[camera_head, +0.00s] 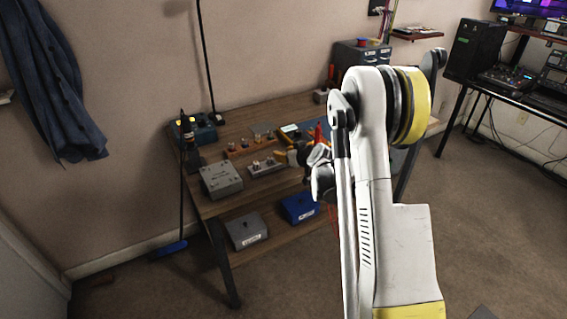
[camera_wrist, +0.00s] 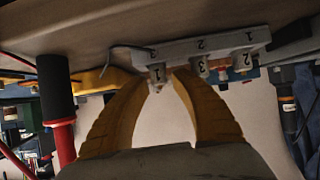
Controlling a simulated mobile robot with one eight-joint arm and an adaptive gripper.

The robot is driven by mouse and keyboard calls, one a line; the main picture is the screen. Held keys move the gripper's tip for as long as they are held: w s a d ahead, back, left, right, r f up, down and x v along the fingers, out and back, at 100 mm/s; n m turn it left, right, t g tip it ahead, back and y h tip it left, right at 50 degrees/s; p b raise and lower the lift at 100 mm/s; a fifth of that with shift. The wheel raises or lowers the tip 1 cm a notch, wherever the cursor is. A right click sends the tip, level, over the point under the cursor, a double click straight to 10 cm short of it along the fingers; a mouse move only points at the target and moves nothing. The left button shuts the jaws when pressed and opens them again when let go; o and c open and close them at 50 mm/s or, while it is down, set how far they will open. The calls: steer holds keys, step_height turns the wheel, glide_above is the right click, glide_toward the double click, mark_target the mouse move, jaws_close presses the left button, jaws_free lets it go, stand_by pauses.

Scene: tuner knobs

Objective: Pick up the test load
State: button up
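I cannot tell for sure which thing is the test load. A grey box (camera_head: 222,180) with unreadable lettering sits on the tabletop's left front. My gripper (camera_head: 299,156) is low over the tabletop, right of a pale bar with knobs (camera_head: 264,166). In the wrist view, a pale numbered block (camera_wrist: 205,47) with small parts marked 1, 2 and 3 is just past my fingertips.
A grey box (camera_head: 246,231) and a blue box (camera_head: 300,207) stand on the lower shelf. The wooden table (camera_head: 215,207) also holds an orange-knobbed bar (camera_head: 250,146) and tools. A red-and-black probe (camera_wrist: 60,110) is close on my left in the wrist view.

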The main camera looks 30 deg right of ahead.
steer(key=shift+w+f, duration=0.15)
steer(key=shift+w, duration=0.1)
jaws_close()
steer(key=shift+r, duration=0.2)
